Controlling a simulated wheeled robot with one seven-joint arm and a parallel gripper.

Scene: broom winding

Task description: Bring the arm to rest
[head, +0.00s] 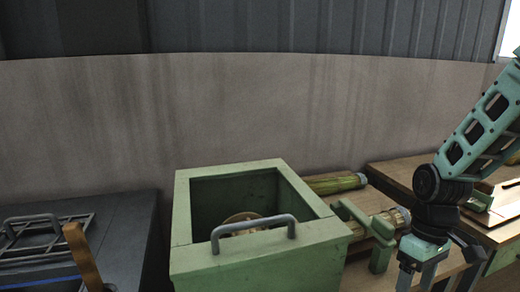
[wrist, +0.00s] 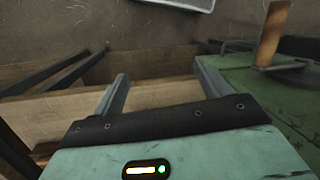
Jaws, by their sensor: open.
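My arm (head: 480,130) comes in from the right edge in the head view and bends down at a black joint. My gripper (head: 418,280) hangs from it, to the right of the green box, in front of the wooden bench; its tips are near or past the lower edge. In the wrist view my gripper (wrist: 160,72) shows two grey fingers spread wide apart. It is open, with nothing between the fingers but the wooden surface and floor behind.
A green open box (head: 260,262) with a grey handle (head: 253,226) stands at centre. Green-brown rolls (head: 335,184) and a green bracket (head: 380,245) lie right of it. A dark bench (head: 120,225) with a wooden handle (head: 82,255) is left. A wooden handle (wrist: 272,35) shows in the wrist view.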

